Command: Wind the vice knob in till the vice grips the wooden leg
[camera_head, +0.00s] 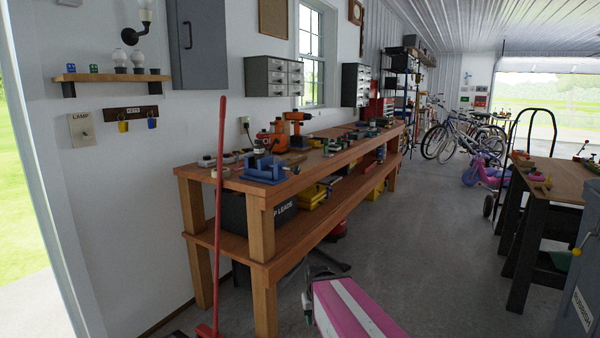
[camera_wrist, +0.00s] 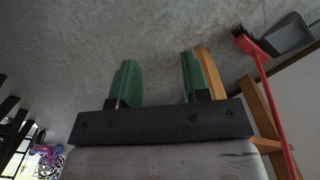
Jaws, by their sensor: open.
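The blue vice (camera_head: 265,170) stands at the near end of the wooden workbench in the head view. Its knob and jaw gap are too small to make out. I cannot tell a separate wooden leg between its jaws. In the wrist view my gripper (camera_wrist: 158,68) has two green fingers spread apart with only grey floor between them. A wooden bench post (camera_wrist: 211,72) shows behind the right finger, and I cannot tell how far off it is. The vice is not in the wrist view.
The workbench (camera_head: 330,155) carries tools, including an orange drill (camera_head: 297,122). A red broom (camera_head: 219,160) stands upright before its near end, and also shows in the wrist view (camera_wrist: 262,75). A grey dustpan (camera_wrist: 288,36) lies beside it.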

